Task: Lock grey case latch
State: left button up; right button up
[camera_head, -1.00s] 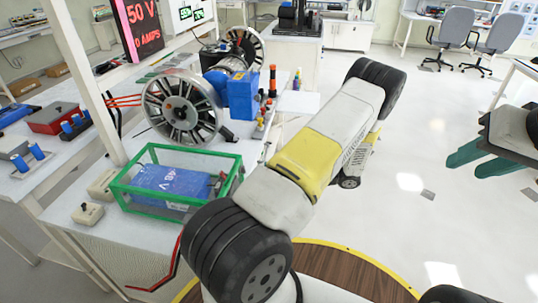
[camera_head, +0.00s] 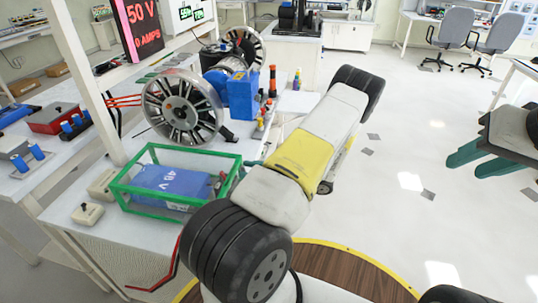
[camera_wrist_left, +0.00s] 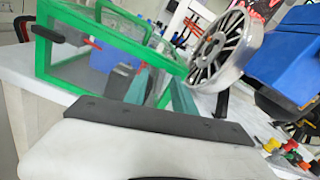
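A clear case with a green frame (camera_head: 181,149) stands on the bench with a blue 48 V battery (camera_head: 168,181) inside. In the left wrist view, the case's green frame (camera_wrist_left: 42,50) fills the upper left. A dark elongated piece (camera_wrist_left: 48,34) sits on this frame; I cannot tell if it is the latch. No grey latch shows clearly. My left gripper (camera_wrist_left: 163,82) has two teal fingers with a gap between them, empty, close to the case; contact is unclear. In the head view my arm mostly hides it. My right gripper (camera_head: 468,158) is open and empty, away from the bench.
A spoked metal wheel (camera_head: 183,107) and a blue box (camera_head: 243,94) stand behind the case. Small coloured knobs (camera_wrist_left: 290,150) are at the right in the wrist view. A white post (camera_head: 92,85) rises beside the case.

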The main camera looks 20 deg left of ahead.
pick_arm(q)
grip_shut()
jog(key=shift+w+m, duration=0.15)
jog(key=shift+m, duration=1.35)
grip_release()
